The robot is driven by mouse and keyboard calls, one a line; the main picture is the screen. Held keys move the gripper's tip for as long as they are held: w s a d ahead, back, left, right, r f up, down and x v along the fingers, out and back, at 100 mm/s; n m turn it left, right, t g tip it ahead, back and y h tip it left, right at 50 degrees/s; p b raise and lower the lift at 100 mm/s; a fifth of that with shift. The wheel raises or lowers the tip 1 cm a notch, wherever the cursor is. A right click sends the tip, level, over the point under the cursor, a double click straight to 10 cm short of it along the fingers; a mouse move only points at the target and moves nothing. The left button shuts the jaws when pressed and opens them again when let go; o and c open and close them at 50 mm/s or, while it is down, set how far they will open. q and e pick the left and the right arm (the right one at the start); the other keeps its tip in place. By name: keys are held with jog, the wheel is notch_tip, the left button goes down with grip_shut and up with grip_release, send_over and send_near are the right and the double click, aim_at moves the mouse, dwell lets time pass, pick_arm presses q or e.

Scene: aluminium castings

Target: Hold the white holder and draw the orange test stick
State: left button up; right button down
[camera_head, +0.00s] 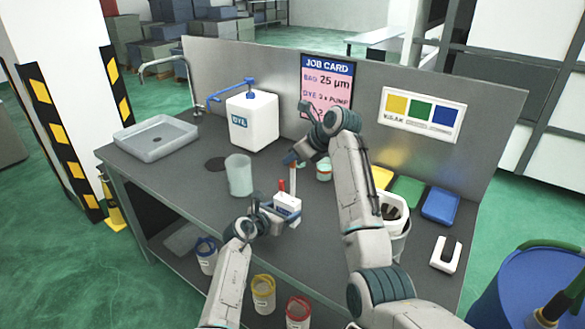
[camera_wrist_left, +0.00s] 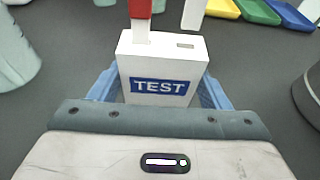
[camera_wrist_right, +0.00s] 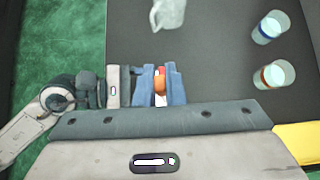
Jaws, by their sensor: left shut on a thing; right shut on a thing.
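The white holder (camera_head: 287,204) stands over the front of the bench, its blue TEST label facing the left wrist camera (camera_wrist_left: 160,86). My left gripper (camera_head: 281,213) is shut around its sides. A red stick (camera_head: 281,186) stands upright in the holder; it also shows in the left wrist view (camera_wrist_left: 140,14). My right gripper (camera_head: 292,160) is above the holder, shut on the orange end of the test stick (camera_wrist_right: 159,85). Its white shaft (camera_wrist_left: 193,14) hangs down behind a dark, empty-looking slot in the holder's top.
A translucent cup (camera_head: 239,175) stands left of the holder, with the white DYE dispenser (camera_head: 252,121) behind it and a grey sink tray (camera_head: 156,138) farther left. Yellow, green and blue trays (camera_head: 440,206) and a white bin (camera_head: 397,222) are to the right.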

pick_arm(q)
jog(key=o, duration=1.1)
jog(key=shift+c, duration=0.2)
